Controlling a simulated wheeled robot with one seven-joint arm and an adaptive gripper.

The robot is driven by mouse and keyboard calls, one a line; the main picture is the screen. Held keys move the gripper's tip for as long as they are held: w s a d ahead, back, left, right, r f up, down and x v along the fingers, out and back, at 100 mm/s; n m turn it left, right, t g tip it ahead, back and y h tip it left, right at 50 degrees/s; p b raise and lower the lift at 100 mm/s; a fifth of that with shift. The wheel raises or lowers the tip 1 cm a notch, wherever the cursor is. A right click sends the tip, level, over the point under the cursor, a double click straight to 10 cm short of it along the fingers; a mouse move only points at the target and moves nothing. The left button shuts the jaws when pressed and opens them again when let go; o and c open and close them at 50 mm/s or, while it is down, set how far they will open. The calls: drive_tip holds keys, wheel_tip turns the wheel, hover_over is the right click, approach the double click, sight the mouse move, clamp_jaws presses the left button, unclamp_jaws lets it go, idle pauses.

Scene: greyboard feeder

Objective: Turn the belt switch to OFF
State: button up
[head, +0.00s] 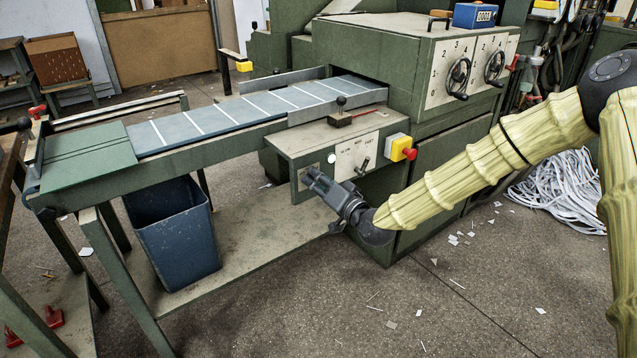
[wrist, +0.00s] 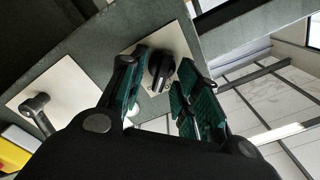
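The belt switch is a black rotary knob (wrist: 160,70) on a square pale plate (wrist: 172,40) in the wrist view. Its small markings are partly covered and too small to read. My gripper (wrist: 164,84) is open, with one green-padded finger on each side of the knob and a small gap showing. In the head view my gripper (head: 314,177) is at the left end of the green control box (head: 300,145) below the belt (head: 230,113). It hides the knob there.
A lever (wrist: 38,108) on a second pale plate is beside the knob; it also shows in the head view (head: 362,166). A yellow box with a red button (head: 409,154) is to its right. A blue bin (head: 178,235) stands under the belt. Paper scraps litter the floor.

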drive_tip(key=c, duration=0.6)
drive_tip(key=shift+c, duration=0.2)
drive_tip(key=shift+n, duration=0.3)
drive_tip(key=n+p, duration=0.1)
drive_tip(key=n, duration=0.1)
drive_tip(key=shift+r+n, duration=0.1)
drive_tip(key=shift+n, duration=0.3)
drive_tip(key=n+p, duration=0.1)
drive_tip(key=n, duration=0.3)
drive_tip(key=shift+s+a, duration=0.1)
drive_tip(key=shift+a, duration=0.05)
drive_tip(key=n, duration=0.5)
drive_tip(key=shift+s+a+n+p, duration=0.1)
drive_tip(key=shift+n+p, duration=0.2)
drive_tip(key=shift+n, duration=2.4)
